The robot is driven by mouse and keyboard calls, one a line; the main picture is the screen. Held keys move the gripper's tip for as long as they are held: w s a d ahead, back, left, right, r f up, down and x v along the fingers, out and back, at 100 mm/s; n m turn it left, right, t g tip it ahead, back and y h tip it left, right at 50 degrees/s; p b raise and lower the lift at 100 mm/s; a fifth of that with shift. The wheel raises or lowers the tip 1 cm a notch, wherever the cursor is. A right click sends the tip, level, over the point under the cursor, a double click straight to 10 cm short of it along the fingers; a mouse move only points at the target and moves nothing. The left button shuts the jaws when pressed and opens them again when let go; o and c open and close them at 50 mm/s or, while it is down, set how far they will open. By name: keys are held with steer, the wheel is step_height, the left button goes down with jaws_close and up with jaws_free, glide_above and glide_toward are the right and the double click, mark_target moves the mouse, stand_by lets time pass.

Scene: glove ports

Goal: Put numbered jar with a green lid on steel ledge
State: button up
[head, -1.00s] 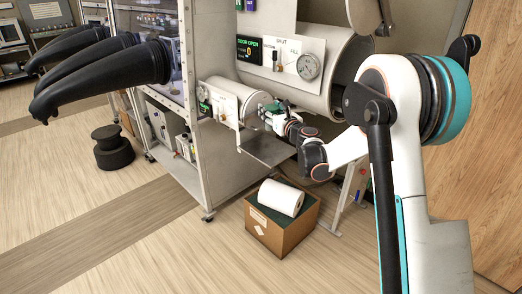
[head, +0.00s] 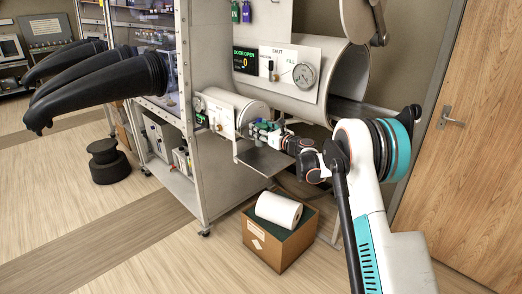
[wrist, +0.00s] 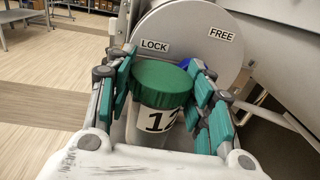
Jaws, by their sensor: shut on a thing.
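The numbered jar (wrist: 158,95) has a green lid and a white label with a black number starting with 1; the rest is partly hidden by a finger. In the wrist view it stands upright between the green-padded fingers of my gripper (wrist: 165,88), which is shut on it. In the head view my gripper (head: 264,131) is in front of the small round chamber, above the steel ledge (head: 262,163). The jar is too small there to make out clearly. I cannot tell whether its base touches the ledge.
A round door marked LOCK and FREE (wrist: 190,45) stands close behind the jar, with a bit of something blue beside the lid. The large open cylinder (head: 330,85) is above. A cardboard box (head: 278,245) with a white roll (head: 278,210) sits on the floor below.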

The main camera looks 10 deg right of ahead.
mark_target(261, 145)
steer(key=shift+f+b, duration=0.95)
steer(key=shift+f, duration=2.95)
steer(key=shift+f, duration=0.15)
steer(key=o, duration=1.1)
